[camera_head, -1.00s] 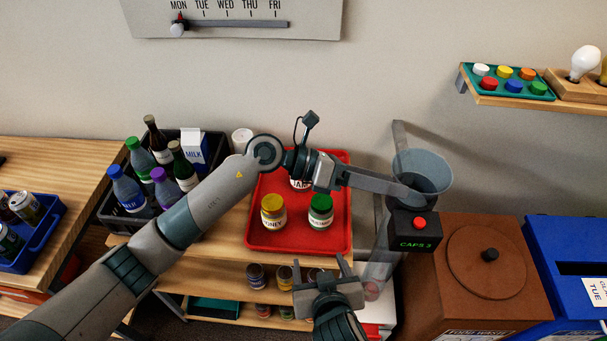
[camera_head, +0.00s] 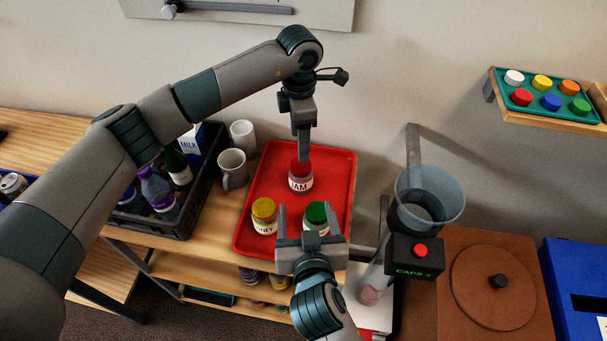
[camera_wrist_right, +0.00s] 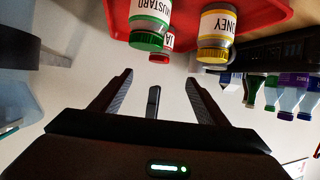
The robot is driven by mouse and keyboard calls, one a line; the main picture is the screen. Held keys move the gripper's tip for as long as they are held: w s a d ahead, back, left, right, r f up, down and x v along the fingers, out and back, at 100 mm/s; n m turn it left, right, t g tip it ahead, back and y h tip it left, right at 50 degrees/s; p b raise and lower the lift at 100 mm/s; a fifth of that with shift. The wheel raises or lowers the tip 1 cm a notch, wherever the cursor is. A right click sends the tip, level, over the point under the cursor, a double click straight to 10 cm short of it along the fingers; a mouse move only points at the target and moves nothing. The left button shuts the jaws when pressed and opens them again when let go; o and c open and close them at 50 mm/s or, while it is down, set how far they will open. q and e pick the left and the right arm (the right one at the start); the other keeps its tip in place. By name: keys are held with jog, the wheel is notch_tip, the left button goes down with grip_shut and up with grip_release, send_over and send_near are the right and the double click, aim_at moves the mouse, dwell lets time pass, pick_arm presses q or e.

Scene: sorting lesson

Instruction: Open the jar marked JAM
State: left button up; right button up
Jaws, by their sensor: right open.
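The JAM jar (camera_head: 300,184), with a red lid, stands upright at the back of the red tray (camera_head: 335,168). My left gripper (camera_head: 304,158) points straight down over its lid, seen edge-on. I cannot tell whether its fingers are parted or touch the lid. My right gripper (camera_head: 310,210) is open and empty at the tray's front edge. In the head view its fingers flank the green-lidded jar (camera_head: 316,214). The right wrist view shows this MUSTARD jar (camera_wrist_right: 152,18) beyond the fingertips, apart from them. The JAM jar (camera_wrist_right: 161,57) is partly hidden behind it.
A yellow-lidded HONEY jar (camera_head: 264,215) stands front left on the tray. Left of the tray are two mugs (camera_head: 232,167) and a dark crate (camera_head: 205,195) of bottles. At right are a clear funnel (camera_head: 430,190) and a caps counter (camera_head: 414,258) with a red button.

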aim_at(302, 175)
pick_arm(q)
jog(key=shift+w+d+f, duration=0.1)
jog(key=shift+d, duration=0.05)
pick_arm(e)
jog(key=x, duration=1.7)
jog(key=shift+w+d+f, duration=0.2)
jog(key=shift+w+f, duration=0.05)
jog(key=shift+c, duration=0.6)
grip_shut()
pick_arm(q)
jog(key=shift+m, duration=2.2)
jog(key=shift+f, duration=0.1)
pick_arm(e)
jog(key=shift+s+f, duration=0.1)
pick_arm(q)
jog(key=shift+f, duration=3.9)
